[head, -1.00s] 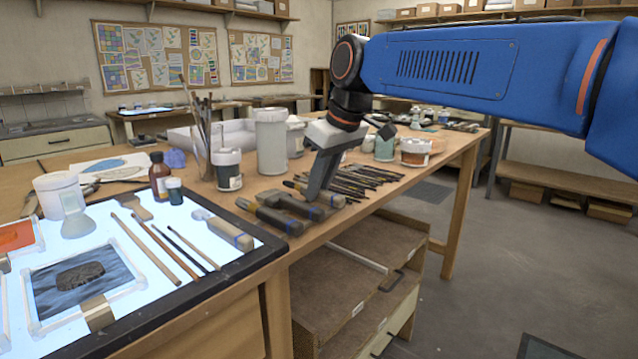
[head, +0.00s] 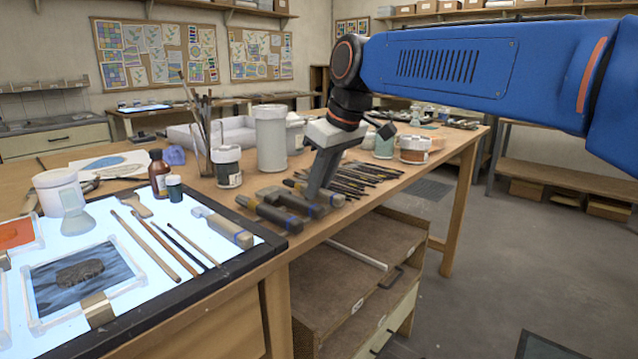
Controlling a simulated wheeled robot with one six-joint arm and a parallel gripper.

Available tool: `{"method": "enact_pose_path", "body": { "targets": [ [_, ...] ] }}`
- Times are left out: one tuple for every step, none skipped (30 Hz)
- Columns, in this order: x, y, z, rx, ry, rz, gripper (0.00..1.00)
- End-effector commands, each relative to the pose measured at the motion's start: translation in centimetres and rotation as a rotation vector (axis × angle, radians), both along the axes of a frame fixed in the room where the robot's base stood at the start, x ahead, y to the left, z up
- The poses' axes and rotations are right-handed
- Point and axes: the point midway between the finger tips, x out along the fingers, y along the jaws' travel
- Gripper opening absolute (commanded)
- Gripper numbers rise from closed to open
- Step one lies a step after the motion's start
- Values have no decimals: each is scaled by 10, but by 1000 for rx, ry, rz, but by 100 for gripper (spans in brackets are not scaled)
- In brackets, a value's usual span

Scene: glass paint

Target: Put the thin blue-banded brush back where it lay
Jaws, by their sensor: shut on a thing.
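My gripper (head: 314,195) points down at the front edge of the wooden table (head: 340,226), low among the row of brushes there. It is shut on a thin brush (head: 294,183), whose end shows just left of the fingers. I take this for the thin blue-banded brush; the fingers hide most of it, and its band cannot be made out. Thick dark-handled brushes with blue bands (head: 268,212) lie just left of and in front of the fingers. I cannot tell whether the held brush touches the table.
Several thin dark brushes (head: 365,176) lie right of my gripper. Jars, among them a tall pale one (head: 270,140), stand behind. A lit panel (head: 120,262) with brushes and framed pieces is at the left. A drawer cabinet (head: 350,285) stands below the table edge.

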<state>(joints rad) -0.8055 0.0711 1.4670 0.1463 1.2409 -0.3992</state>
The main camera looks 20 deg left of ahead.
Motion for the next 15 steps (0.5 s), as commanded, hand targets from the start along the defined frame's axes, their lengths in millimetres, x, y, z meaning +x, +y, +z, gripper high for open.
{"method": "enact_pose_path", "body": {
  "targets": [
    [0, 0, 0, 0, 0, 0, 0],
    [0, 0, -1, 0, 0, 0, 0],
    [0, 0, -1, 0, 0, 0, 0],
    [0, 0, -1, 0, 0, 0, 0],
    [0, 0, -1, 0, 0, 0, 0],
    [0, 0, -2, 0, 0, 0, 0],
    [0, 0, -2, 0, 0, 0, 0],
    [0, 0, -2, 1, 0, 0, 21],
    [0, 0, -2, 1, 0, 0, 31],
    [0, 0, -2, 1, 0, 0, 38],
    [0, 0, -2, 1, 0, 0, 38],
    [0, 0, -2, 1, 0, 0, 38],
    [0, 0, -2, 1, 0, 0, 38],
    [0, 0, -2, 1, 0, 0, 38],
    [0, 0, -2, 0, 0, 0, 38]
  ]
}}
